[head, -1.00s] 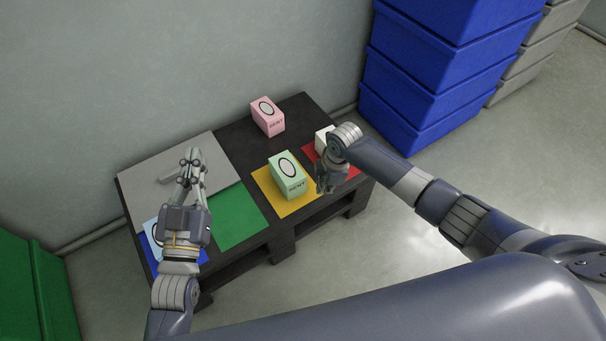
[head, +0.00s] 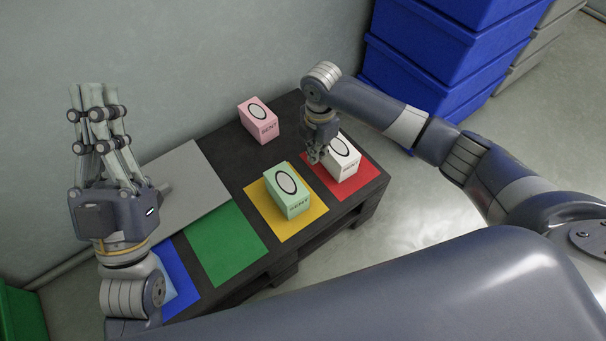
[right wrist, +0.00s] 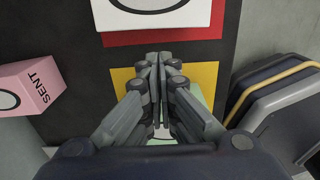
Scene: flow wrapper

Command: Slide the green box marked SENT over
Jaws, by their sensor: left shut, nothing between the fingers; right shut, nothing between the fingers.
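The pale green box (head: 288,193) marked SENT, with a dark-ringed oval on top, stands on the yellow mat (head: 308,227) in the head view. My right gripper (head: 314,157) is shut and empty, pointing down behind the green box, close to the white box (head: 344,158). In the right wrist view, its fingers (right wrist: 158,60) are together over the yellow mat (right wrist: 122,80) and hide most of the green box (right wrist: 194,97). I cannot tell if they touch it. My left gripper (head: 88,95) is shut and empty, raised at the left, away from the boxes.
The white box stands on the red mat (head: 362,184). A pink SENT box (head: 259,121) stands farther back on the black pallet. The green mat (head: 226,245) is bare. A grey panel (head: 196,182) and a blue mat (head: 182,285) lie left. Blue crates (head: 440,60) stack behind right.

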